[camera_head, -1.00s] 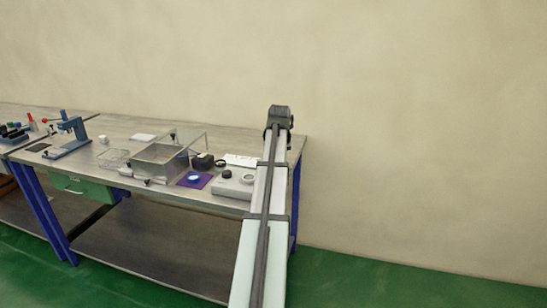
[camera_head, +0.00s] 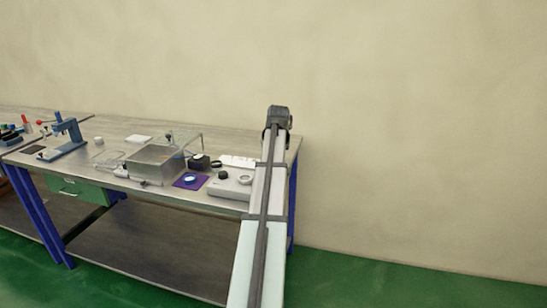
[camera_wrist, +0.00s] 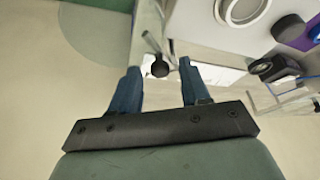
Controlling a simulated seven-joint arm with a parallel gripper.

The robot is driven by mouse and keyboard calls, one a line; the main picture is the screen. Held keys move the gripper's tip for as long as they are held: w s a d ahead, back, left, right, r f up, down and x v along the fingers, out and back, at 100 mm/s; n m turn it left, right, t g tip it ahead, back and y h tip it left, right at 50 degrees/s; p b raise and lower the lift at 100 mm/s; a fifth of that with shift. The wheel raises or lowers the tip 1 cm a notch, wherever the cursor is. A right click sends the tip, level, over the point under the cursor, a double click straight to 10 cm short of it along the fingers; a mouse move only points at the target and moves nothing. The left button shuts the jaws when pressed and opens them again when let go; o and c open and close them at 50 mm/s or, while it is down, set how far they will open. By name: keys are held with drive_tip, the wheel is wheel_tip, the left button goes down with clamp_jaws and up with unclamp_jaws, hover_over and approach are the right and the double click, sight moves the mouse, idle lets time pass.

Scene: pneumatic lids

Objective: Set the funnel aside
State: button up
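I cannot make out a funnel for certain in either view. In the wrist view my gripper (camera_wrist: 158,85) shows two blue fingers spread apart, with nothing held between them. Beyond the fingertips is a small dark round piece with a thin metal rod (camera_wrist: 160,68); I cannot tell what it is. In the head view my arm hides the right end of the bench, and my gripper cannot be made out there.
A blue press (camera_head: 70,132) stands left. Green floor is clear at right.

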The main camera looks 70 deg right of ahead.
drive_tip(key=v, duration=1.3)
drive_tip(key=shift+r, duration=0.4)
drive_tip(key=shift+a, duration=0.15)
